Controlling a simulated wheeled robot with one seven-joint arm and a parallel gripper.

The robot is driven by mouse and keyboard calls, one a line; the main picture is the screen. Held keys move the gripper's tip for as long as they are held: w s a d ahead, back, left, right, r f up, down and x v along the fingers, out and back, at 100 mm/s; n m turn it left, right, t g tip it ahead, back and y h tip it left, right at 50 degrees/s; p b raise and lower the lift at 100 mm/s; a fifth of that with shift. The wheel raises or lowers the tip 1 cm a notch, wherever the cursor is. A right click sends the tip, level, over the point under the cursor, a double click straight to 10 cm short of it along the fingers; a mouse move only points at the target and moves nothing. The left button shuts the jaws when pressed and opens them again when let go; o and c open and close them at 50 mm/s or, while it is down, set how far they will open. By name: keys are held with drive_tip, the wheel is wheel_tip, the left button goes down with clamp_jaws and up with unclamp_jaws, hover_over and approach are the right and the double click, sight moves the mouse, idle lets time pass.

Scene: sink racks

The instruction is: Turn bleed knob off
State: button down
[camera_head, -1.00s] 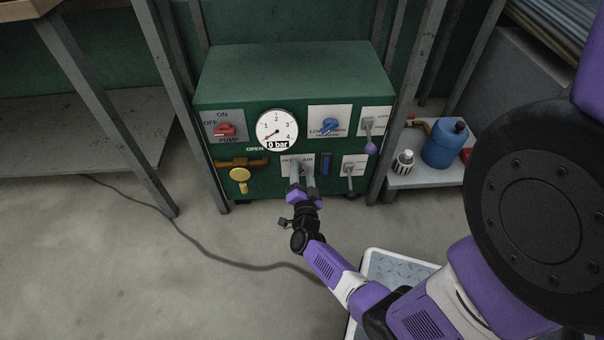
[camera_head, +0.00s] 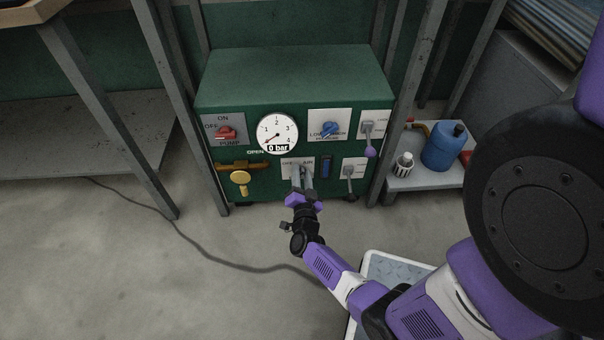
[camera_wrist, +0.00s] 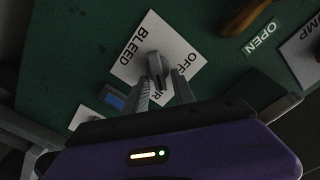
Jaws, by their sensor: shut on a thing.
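The bleed knob is a small grey knob on a white plate. In the wrist view the knob (camera_wrist: 155,66) stands on the plate (camera_wrist: 170,30) marked BLEED, OFF and, partly hidden, AIR. In the head view the plate (camera_head: 287,162) is on the lower middle of the green pump box, and my fingers largely hide the knob. My gripper (camera_head: 302,172) reaches up to it from the front. In the wrist view my gripper (camera_wrist: 163,88) has one finger on each side of the knob and is shut on it. The exact pointing of the knob is hard to tell.
The green box (camera_head: 290,75) also carries a gauge (camera_head: 277,132) reading 0 bar, a red pump knob (camera_head: 226,131), a blue knob (camera_head: 330,129), a yellow valve handle (camera_head: 240,180) and grey levers at right. Metal rack legs flank the box. A blue bottle (camera_head: 443,148) stands at right.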

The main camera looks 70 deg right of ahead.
drive_tip(key=shift+w+a+f+n+p, duration=0.25)
drive_tip(key=shift+n+p, duration=0.6)
drive_tip(key=shift+n, duration=1.9)
drive_tip(key=shift+w+a+r+n+p, duration=0.15)
drive_tip(key=shift+w+n+p, duration=0.5)
drive_tip(key=shift+n, duration=2.15)
drive_tip(key=shift+w+a+f+n+p, duration=0.1)
drive_tip(key=shift+n+p, duration=0.95)
drive_tip(key=shift+n, duration=1.7)
drive_tip(key=c, duration=1.1)
unclamp_jaws()
drive_tip(key=shift+r, duration=0.1)
drive_tip(key=shift+o, duration=0.2)
drive_tip(key=p+v, duration=0.3)
drive_tip(key=v, duration=0.4)
drive_tip(key=shift+s+a, duration=0.15)
drive_tip(key=shift+a, duration=0.15)
